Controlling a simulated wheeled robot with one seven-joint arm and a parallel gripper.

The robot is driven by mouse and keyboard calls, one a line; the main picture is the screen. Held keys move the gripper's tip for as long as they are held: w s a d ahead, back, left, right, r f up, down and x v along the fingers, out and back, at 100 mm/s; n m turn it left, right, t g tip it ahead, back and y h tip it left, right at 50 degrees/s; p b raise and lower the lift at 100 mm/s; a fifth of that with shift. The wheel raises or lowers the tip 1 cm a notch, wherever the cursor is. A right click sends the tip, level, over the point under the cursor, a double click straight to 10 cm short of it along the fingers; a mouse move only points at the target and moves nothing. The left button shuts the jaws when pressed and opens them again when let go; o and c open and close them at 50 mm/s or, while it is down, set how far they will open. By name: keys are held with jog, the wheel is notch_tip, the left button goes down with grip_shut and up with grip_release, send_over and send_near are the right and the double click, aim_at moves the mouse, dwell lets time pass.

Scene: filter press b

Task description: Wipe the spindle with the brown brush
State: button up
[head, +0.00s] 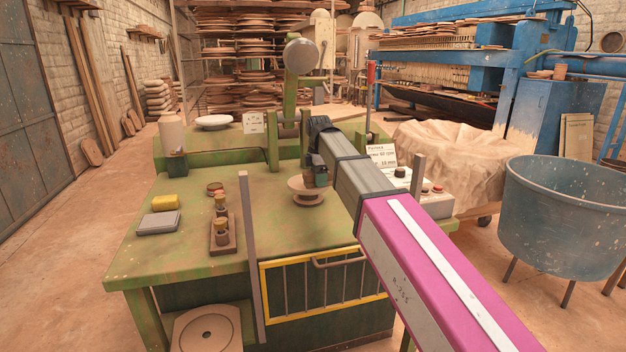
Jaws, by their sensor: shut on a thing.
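My gripper (318,177) is at the end of my arm, pointing down over the middle of the green table. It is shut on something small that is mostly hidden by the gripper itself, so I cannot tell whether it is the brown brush. Right under and beside it stands a round, brown, dish-like head on a short foot (304,197), which looks like the spindle. I cannot tell whether the held thing touches it. A wooden rack (222,250) to the left holds several short upright pieces with brown and dark tops.
A grey upright post (249,250) and yellow-framed guard (325,285) stand at the front. A control box (435,203) stands right.

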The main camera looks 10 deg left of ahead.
aim_at(300, 188)
jog(key=shift+w+d, duration=0.35)
jog(key=shift+d, duration=0.3)
jog(key=shift+f, duration=0.1)
jog(key=shift+s+a+f, duration=0.1)
jog(key=shift+s+a, duration=0.45)
jog(key=shift+a, duration=0.35)
jog(key=shift+s+a+f, duration=0.1)
jog(key=shift+s+a, duration=0.4)
jog(key=shift+a, duration=0.35)
jog(key=shift+s+a, duration=0.2)
jog(key=shift+a, duration=0.25)
jog(key=shift+c, duration=0.4)
jog(key=shift+s+a+r, duration=0.1)
jog(key=shift+s+a, duration=0.25)
jog(key=shift+a, duration=0.3)
jog(key=shift+s+a+r, duration=0.1)
jog(key=shift+s+a, duration=0.2)
jog(key=shift+a, duration=0.35)
jog(key=shift+d, duration=0.1)
